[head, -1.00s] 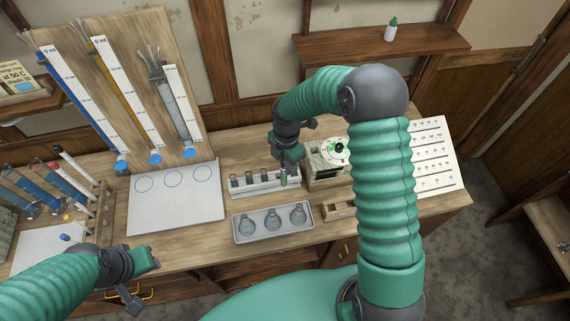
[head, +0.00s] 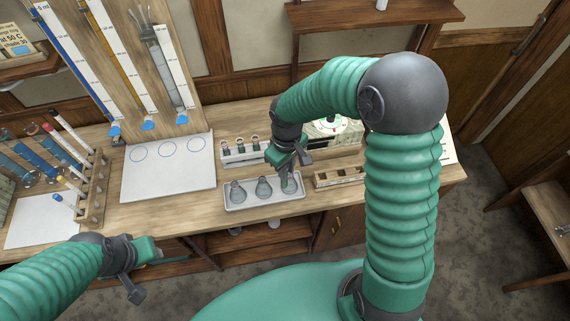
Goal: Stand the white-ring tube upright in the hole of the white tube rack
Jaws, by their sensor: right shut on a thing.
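The white tube rack (head: 233,161) stands on the bench behind the flask tray, with several small dark tubes (head: 240,147) upright in its left part. Its right end is partly hidden by my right gripper. My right gripper (head: 287,172) is shut on a small greenish tube (head: 285,183), held in front of the rack and over the right end of the flask tray in the picture. The tube's ring colour is too small to tell. My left gripper (head: 141,271) is open and empty in front of the bench's front edge at lower left.
The grey flask tray (head: 248,205) holds 3 flasks. A wooden block (head: 326,181) and a boxed dial device (head: 323,131) stand to the right. A white sheet with circles (head: 165,180) and a wooden rack of coloured tubes (head: 92,207) lie left.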

